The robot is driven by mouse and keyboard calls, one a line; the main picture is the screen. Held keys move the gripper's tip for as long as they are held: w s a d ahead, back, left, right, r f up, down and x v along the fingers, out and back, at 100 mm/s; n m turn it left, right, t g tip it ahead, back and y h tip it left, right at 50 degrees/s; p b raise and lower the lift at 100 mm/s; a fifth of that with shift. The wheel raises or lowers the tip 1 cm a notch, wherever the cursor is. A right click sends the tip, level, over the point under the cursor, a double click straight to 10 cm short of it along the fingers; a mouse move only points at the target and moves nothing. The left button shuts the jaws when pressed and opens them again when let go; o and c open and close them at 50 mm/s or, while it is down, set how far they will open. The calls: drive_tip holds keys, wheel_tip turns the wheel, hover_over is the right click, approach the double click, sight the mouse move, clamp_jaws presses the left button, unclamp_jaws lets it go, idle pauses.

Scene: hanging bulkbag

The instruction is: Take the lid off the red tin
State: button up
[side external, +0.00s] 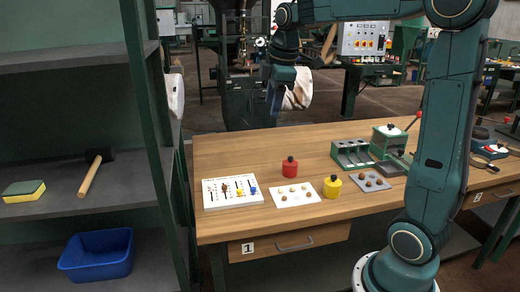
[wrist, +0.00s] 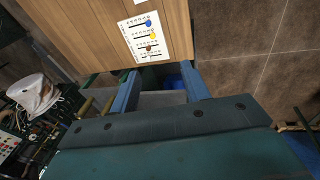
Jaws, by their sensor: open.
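The red tin (side external: 290,169) stands upright on the wooden table, behind a white card. A dark knob shows on its top, so its lid appears to be on. My gripper (side external: 272,108) is up in the air beyond the table's back edge, well above and to the left of the red tin, touching nothing. In the wrist view my gripper (wrist: 159,78) has its two blue fingers wide apart with nothing between them. The red tin does not show in the wrist view.
A yellow tin (side external: 332,188) with a dark knob stands right of the white card (side external: 295,195) with brown pieces. A white board (side external: 232,192) with coloured pieces lies left. A green rack (side external: 352,155) stands right of the red tin. The table (side external: 235,150) behind the board is bare.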

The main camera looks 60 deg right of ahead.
drive_tip(key=w+d+f+n+g, duration=0.1)
drive_tip(key=w+d+f+n, duration=0.25)
drive_tip(key=d, duration=0.35)
drive_tip(key=w+d+f+n+g, duration=0.1)
drive_tip(key=w+d+f+n, duration=0.2)
drive_tip(key=d, duration=0.5)
drive_tip(key=d+f+n+y, duration=0.1)
drive_tip(key=d+f+n, duration=0.2)
drive_tip(key=d+f, duration=0.7)
drive_tip(key=d, duration=0.3)
drive_tip(key=shift+d+f+g, duration=0.15)
drive_tip(key=shift+d+g, duration=0.05)
drive_tip(key=shift+g, duration=0.2)
drive_tip(key=shift+w+f, duration=0.1)
hover_over(291, 157)
drive_tip(key=shift+a+f, duration=0.1)
drive_tip(key=shift+f, duration=4.05)
drive_tip(key=shift+f, duration=2.6)
